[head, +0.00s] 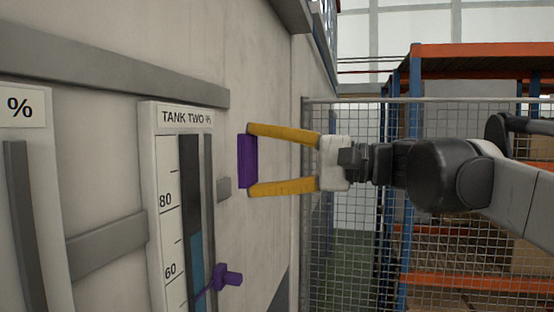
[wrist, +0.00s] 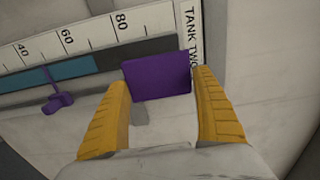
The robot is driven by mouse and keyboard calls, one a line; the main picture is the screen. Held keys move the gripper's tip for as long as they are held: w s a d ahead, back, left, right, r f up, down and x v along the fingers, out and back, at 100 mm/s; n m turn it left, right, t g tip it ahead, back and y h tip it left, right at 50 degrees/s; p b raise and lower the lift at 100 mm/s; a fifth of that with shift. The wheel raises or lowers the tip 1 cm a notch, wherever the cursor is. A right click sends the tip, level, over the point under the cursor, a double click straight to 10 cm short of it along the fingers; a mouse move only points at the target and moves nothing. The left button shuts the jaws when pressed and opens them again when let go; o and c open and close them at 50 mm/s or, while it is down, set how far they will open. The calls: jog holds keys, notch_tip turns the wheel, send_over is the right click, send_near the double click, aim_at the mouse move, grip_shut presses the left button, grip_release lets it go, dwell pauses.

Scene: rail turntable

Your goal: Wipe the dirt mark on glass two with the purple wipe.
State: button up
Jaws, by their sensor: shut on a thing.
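My gripper (head: 250,159) has yellow fingers shut on the purple wipe (head: 246,162), a flat block held between the fingertips. The wipe also shows in the wrist view (wrist: 158,76), where it overlaps the upper end of the gauge. In the head view it is right of the TANK TWO gauge; contact with the glass cannot be told. Glass two (head: 196,256) is a narrow upright tube, blue below and dark above, beside a scale reading 60 and 80. It also shows in the wrist view (wrist: 75,68). I cannot make out a dirt mark on it.
A purple pointer or clamp (head: 228,277) sticks out from the gauge near 60. Another gauge board (head: 30,180) stands at the left. Grey rails (head: 105,240) run along the wall. A mesh fence (head: 345,225) and orange-blue shelving (head: 480,53) stand at the right.

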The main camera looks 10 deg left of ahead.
jog(key=shift+a, duration=0.1)
dwell(0.4)
jog(key=shift+s+f+m, duration=0.1)
jog(key=shift+f+m, duration=0.2)
jog(key=shift+m, duration=0.1)
jog(key=m+b, duration=0.2)
jog(key=m, duration=1.5)
send_near(188, 209)
jog(key=shift+a, duration=2.8)
jog(key=shift+w+a, duration=0.15)
jog(key=shift+a, duration=0.4)
jog(key=shift+w+a, duration=0.15)
jog(key=shift+a, duration=0.45)
jog(key=shift+w, duration=0.1)
